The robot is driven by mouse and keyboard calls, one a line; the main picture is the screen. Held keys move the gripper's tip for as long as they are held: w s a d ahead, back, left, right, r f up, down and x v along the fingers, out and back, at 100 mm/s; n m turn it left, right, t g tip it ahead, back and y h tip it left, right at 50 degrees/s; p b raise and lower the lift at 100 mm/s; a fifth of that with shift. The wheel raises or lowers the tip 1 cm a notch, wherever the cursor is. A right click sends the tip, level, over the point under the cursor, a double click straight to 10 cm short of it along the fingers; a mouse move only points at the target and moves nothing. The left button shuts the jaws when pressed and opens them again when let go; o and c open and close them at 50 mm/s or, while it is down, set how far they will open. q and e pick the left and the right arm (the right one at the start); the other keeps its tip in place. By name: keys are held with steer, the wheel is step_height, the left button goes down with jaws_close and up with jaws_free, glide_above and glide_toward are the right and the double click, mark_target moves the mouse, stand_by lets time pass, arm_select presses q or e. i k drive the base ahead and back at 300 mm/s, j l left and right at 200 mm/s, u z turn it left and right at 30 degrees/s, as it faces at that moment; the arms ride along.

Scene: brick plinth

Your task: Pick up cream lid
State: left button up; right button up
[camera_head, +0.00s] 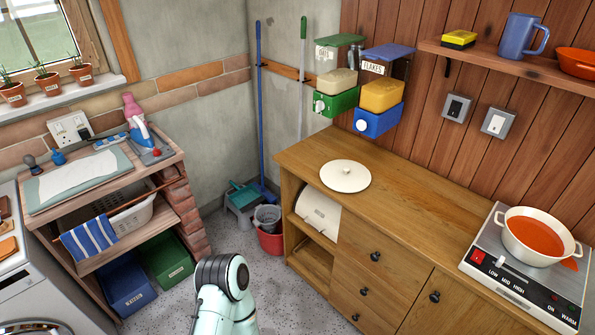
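The cream lid (345,177) is a round, flat disc with a small knob on top. It lies flat, knob up, near the left end of the wooden cabinet top (400,205). Nothing covers it. One of my arm's links, pale green with a dark joint, shows at the bottom left of centre, below the lid in the picture and apart from it. Neither of my grippers shows in this view.
A cream pot (532,240) of orange-red soup stands on a hot plate (500,270) at the cabinet's right. Two dispensers, green (337,88) and blue (379,100), hang on the wall above the lid. The cabinet top between lid and hot plate is clear.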

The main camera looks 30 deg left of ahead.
mark_target(341, 176)
steer(key=u, duration=0.55)
steer(key=i+j+z, duration=0.1)
steer(key=i+j, duration=0.15)
steer(key=i+j+z, duration=0.1)
steer(key=j, duration=0.35)
steer(key=i+j+z, duration=0.1)
steer(key=i+j, duration=0.2)
